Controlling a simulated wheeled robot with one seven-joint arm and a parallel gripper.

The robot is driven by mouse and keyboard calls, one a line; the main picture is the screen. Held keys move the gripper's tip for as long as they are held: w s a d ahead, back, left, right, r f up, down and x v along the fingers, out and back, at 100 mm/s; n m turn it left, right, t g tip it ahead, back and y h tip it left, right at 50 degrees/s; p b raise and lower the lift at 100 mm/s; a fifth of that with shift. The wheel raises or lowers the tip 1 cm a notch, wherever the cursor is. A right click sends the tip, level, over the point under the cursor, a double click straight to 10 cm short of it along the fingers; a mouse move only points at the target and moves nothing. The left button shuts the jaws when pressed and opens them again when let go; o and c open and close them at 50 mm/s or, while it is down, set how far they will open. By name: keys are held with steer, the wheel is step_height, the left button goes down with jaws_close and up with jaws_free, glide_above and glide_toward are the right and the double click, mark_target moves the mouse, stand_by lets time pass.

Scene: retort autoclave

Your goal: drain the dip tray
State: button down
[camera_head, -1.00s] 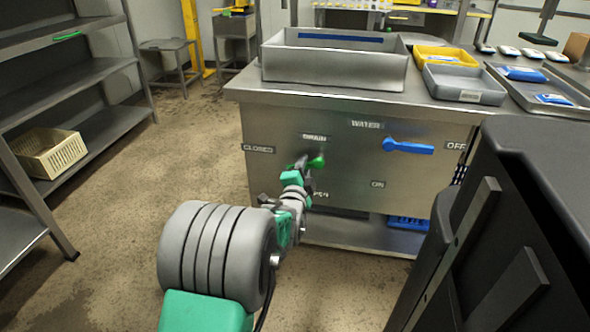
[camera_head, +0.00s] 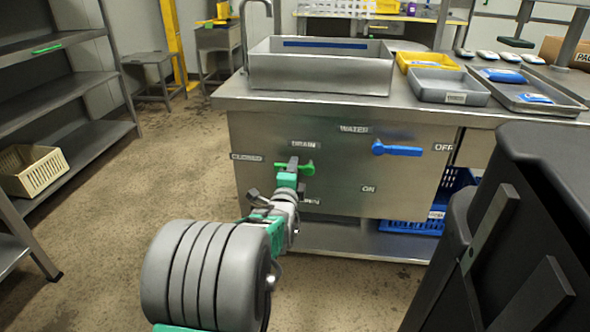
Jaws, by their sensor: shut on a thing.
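The dip tray (camera_head: 320,75), a grey steel basin with a blue strip inside its back wall, sits on the steel bench. Its inside floor is hidden, so I cannot tell the liquid level. The green drain lever (camera_head: 308,168) is on the bench's front panel, below the DRAIN label. It lies roughly level, its arm pointing left towards CLOSED; the OPEN label below is partly covered by my arm. My gripper (camera_head: 292,165) is shut on the drain lever and hides part of it. The blue water lever (camera_head: 402,150) points right towards OFF.
A yellow tray (camera_head: 428,60) and a grey tray (camera_head: 449,86) stand right of the basin. A blue crate (camera_head: 412,224) is on the lower shelf. A dark bulky body fills the right foreground. Shelving with a cream basket (camera_head: 35,170) stands left; the floor between is clear.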

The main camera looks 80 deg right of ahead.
steer(key=shift+r, duration=0.1)
steer(key=c, duration=1.2)
jaws_free()
steer(key=shift+c, duration=0.2)
steer(key=a+p, duration=0.2)
steer(key=a, duration=0.5)
steer(key=shift+s+a, duration=0.3)
steer(key=shift+a, duration=0.05)
